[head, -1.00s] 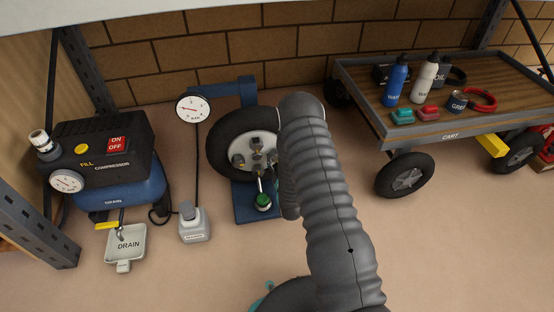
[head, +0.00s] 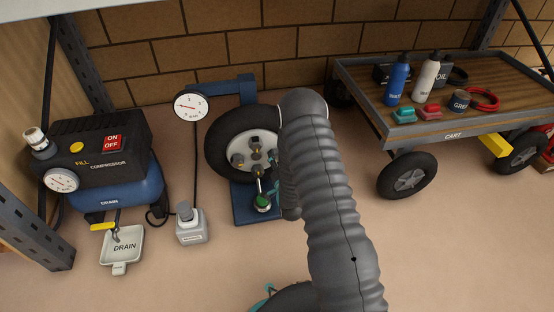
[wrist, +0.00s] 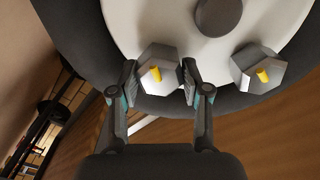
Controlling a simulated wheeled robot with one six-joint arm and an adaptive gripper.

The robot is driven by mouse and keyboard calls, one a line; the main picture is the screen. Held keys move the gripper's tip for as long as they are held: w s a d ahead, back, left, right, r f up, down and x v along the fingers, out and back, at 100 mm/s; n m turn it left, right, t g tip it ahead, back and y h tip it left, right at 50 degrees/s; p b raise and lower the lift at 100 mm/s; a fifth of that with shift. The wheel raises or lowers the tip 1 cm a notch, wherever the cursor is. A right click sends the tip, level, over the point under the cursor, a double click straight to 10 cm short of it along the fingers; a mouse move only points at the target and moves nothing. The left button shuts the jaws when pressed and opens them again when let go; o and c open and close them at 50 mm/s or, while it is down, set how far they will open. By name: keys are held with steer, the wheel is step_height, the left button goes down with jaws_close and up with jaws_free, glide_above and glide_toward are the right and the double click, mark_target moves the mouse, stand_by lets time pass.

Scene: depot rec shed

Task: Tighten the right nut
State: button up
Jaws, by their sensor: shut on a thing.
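The right nut (wrist: 157,76) is a grey hexagon with a yellow stud tip in its middle, on the pale wheel hub (wrist: 120,15). My gripper (wrist: 160,74) is shut on it, one finger on each side in the wrist view. A second nut (wrist: 258,68) with a yellow tip sits apart on the hub, to the right. In the head view the wheel (head: 222,160) stands upright on a blue stand (head: 243,208). My arm hides the wheel's right side and the held nut.
A compressor (head: 90,150), a drain tray (head: 122,245) and a grey bottle-like unit (head: 191,226) stand left of the wheel. A gauge (head: 191,106) is beside it. A cart (head: 452,136) with bottles stands on the right. The floor in front is clear.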

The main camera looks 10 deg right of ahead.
steer(key=m, duration=1.2)
stand_by(0.7)
steer(key=o, duration=1.1)
steer(key=shift+a, duration=0.1)
steer(key=shift+o, duration=0.2)
steer(key=shift+f, duration=0.1)
steer(key=shift+s, duration=0.2)
steer(key=s, duration=1.1)
steer(key=shift+s, duration=0.3)
